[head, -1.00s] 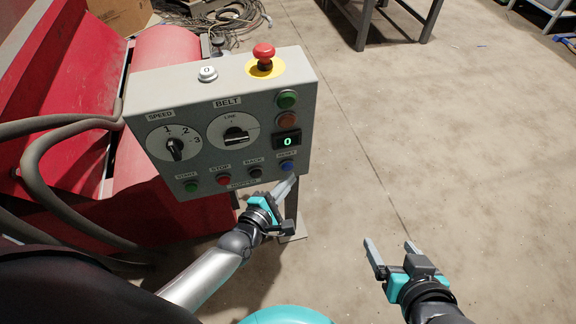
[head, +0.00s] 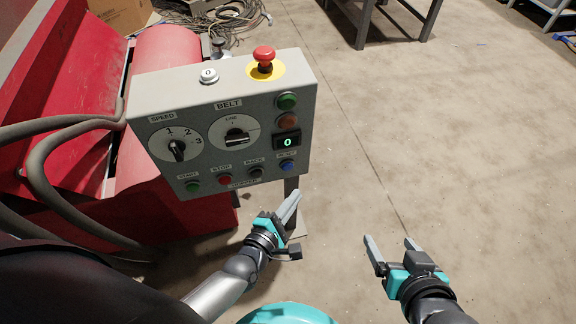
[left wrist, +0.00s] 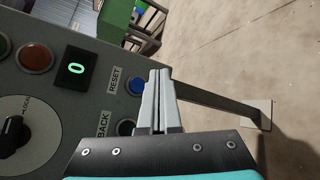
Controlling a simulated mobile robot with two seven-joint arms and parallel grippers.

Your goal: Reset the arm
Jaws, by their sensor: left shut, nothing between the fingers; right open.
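My left gripper (head: 288,207) is shut and empty, just below the lower right corner of the grey control box (head: 210,100), apart from it in the head view. In the left wrist view its two fingers (left wrist: 158,100) lie together, with the blue RESET button (left wrist: 136,86) and the BACK button (left wrist: 126,127) beside them. The blue button also shows in the head view (head: 288,165), uncovered. My right gripper (head: 388,243) is open and empty over bare floor at the lower right.
The box carries a red mushroom button (head: 264,56), dials, a green "0" display (head: 287,142) and several buttons. A red machine (head: 70,110) with thick grey hoses (head: 50,190) stands left. A metal table frame (head: 385,20) is at the back.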

